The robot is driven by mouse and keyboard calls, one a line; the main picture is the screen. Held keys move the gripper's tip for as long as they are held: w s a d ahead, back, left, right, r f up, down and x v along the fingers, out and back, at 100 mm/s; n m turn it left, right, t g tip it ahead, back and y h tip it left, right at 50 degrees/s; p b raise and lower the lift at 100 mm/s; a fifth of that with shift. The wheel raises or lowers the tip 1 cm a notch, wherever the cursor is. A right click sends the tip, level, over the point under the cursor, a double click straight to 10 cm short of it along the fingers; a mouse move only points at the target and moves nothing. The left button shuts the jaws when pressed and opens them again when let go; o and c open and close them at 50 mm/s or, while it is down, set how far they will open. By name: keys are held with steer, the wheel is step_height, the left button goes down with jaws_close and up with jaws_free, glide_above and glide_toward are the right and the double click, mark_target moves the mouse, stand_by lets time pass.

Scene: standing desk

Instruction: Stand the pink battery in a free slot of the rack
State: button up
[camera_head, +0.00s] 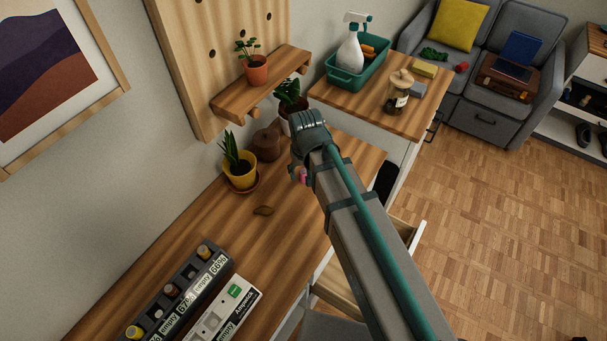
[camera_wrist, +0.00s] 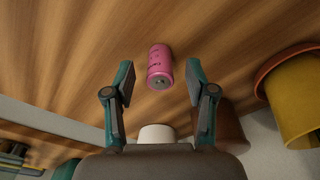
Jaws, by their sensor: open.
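The pink battery (camera_wrist: 159,66) appears to stand upright on the wooden desk, one end facing the wrist camera. My gripper (camera_wrist: 159,75) is open, with a finger on each side of the battery and a visible gap to both. In the head view a little of the pink battery (camera_head: 303,176) shows beside my gripper (camera_head: 298,174); my arm hides the rest. The dark rack (camera_head: 213,284) lies at the lower left of the head view. It holds several batteries, and its labels read percentages or "empty". The slot (camera_head: 190,272) by the upper "empty" label looks free.
A yellow plant pot (camera_head: 240,177) and a brown pot-like object (camera_head: 267,144) stand near my gripper. A white labelled box (camera_head: 225,311) lies beside the rack. A wall shelf (camera_head: 262,83) overhangs the desk.

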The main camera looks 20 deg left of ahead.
steer(key=shift+c, duration=0.3)
jaws_close()
steer(key=shift+r, duration=0.15)
